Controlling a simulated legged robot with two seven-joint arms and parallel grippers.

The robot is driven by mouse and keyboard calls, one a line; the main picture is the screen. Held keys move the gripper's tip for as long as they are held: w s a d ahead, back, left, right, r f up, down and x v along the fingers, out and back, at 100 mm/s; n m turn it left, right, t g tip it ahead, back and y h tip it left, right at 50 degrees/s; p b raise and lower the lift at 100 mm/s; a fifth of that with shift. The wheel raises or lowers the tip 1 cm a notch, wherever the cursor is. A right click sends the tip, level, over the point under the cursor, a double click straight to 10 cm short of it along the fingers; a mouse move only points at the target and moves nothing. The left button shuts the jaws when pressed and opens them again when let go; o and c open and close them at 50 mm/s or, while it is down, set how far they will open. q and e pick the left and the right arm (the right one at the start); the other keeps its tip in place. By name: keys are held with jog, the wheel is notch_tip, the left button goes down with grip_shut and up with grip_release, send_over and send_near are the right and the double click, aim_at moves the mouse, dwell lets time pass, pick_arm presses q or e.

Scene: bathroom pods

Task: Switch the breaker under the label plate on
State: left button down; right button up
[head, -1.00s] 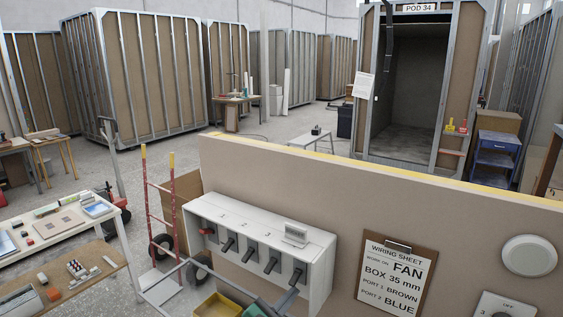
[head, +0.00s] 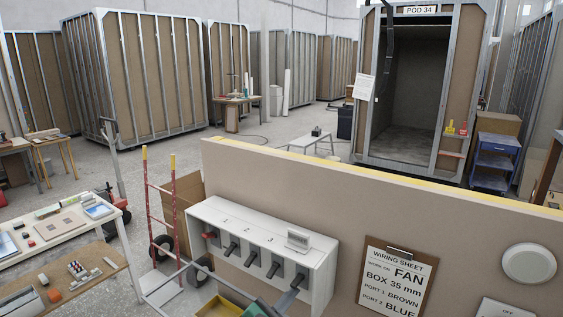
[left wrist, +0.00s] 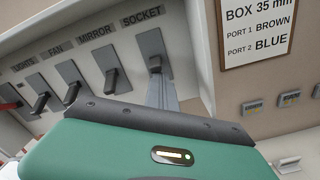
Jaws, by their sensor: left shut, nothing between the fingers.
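A white breaker box (head: 318,262) is fixed on the near side of the low partition, with a row of dark levers and one red lever (head: 210,235) at the left. A small white plate-like block (head: 298,238) stands on its top. The left wrist view shows printed words over the levers; the right-most reads SOCKET (left wrist: 142,16). My left gripper (head: 290,297) is shut and empty, its fingers at the SOCKET lever (left wrist: 152,45). I cannot tell whether they touch it. The green gripper body hides the lower part. My right gripper is out of view.
A clipboard (head: 397,280) with a wiring sheet hangs right of the box, with a round white fitting (head: 529,263) farther right. A red hand truck (head: 147,200) stands left of the box. A yellow bin (head: 220,307) is below it.

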pick_arm(q)
jog(key=shift+r, duration=0.25)
jog(key=shift+f, duration=0.4)
jog(key=shift+p+v, duration=1.15)
jog(key=shift+v, duration=2.2)
jog(key=shift+s+a, duration=0.1)
jog(key=shift+a, duration=0.1)
